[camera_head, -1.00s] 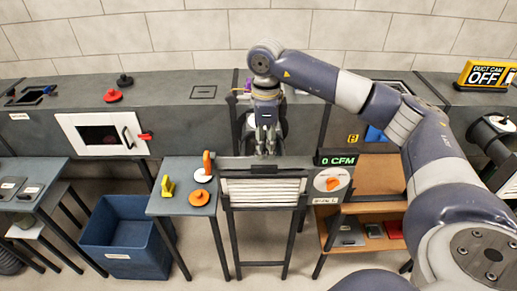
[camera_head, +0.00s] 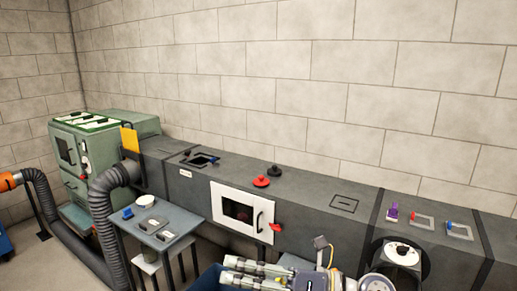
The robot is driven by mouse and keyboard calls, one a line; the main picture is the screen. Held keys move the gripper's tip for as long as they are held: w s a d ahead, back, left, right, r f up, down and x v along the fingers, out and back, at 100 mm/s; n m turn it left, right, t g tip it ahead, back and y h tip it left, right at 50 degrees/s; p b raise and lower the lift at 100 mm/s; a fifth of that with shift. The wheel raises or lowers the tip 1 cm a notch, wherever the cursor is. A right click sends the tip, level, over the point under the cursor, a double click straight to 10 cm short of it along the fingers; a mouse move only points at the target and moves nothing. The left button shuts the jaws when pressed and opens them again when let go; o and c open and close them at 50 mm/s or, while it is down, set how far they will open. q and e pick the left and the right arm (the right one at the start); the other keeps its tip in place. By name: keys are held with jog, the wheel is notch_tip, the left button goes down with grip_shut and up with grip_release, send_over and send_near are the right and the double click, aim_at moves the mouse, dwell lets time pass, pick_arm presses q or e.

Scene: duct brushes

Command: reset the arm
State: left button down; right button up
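My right gripper (camera_head: 228,270) is at the bottom centre of the head view, with its arm coming in from the right along the lower edge. Its fingers point left and look apart, with nothing visible between them. It is in front of the duct, below the white access door (camera_head: 242,213). The blue bin (camera_head: 206,281) shows partly behind and beside it. My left gripper is not in view.
A long grey duct (camera_head: 320,205) runs along the wall, with red (camera_head: 261,182) and black (camera_head: 275,171) knobs on top. A side table (camera_head: 180,219) holds small parts at left. A green machine (camera_head: 97,150) and ribbed hose (camera_head: 107,230) stand far left. A round opening (camera_head: 400,254) is at right.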

jog(key=w+d+r+m+t+h, duration=0.1)
jog(key=w+d+m+t+h, duration=0.2)
jog(key=d+m+t, duration=0.5)
jog(key=w+d+r+m+t+h, duration=0.1)
jog(key=w+m+t+h, duration=0.25)
jog(key=m+t, duration=0.6)
jog(key=s+d+f+m+g+h, duration=0.25)
jog(key=d+f+m+h, duration=0.35)
jog(key=f+m, duration=0.3)
jog(key=s+d+f+m+g+h, duration=0.2)
jog(key=d+f+m+g+h, duration=0.2)
jog(key=d+f+m+h, duration=0.3)
jog(key=s+d+f+m+g+y, duration=0.1)
jog(key=s+f+m+g, duration=0.4)
jog(key=s+f, duration=0.55)
jog(key=s+d+f+m+g, duration=0.1)
jog(key=s+f+m+g, duration=0.1)
jog(key=s+f+g, duration=0.85)
jog(key=s+f+t, duration=0.1)
jog(key=s+f, duration=0.1)
jog(key=f, duration=0.9)
jog(key=s+f+t, duration=0.2)
jog(key=f, duration=0.8)
jog(key=s+d+f+g, duration=0.1)
jog(key=s+d+f, duration=0.1)
jog(key=s+f, duration=1.5)
jog(key=shift+d+f, duration=0.25)
jog(key=shift+d, duration=0.05)
jog(key=shift+n+g, duration=0.25)
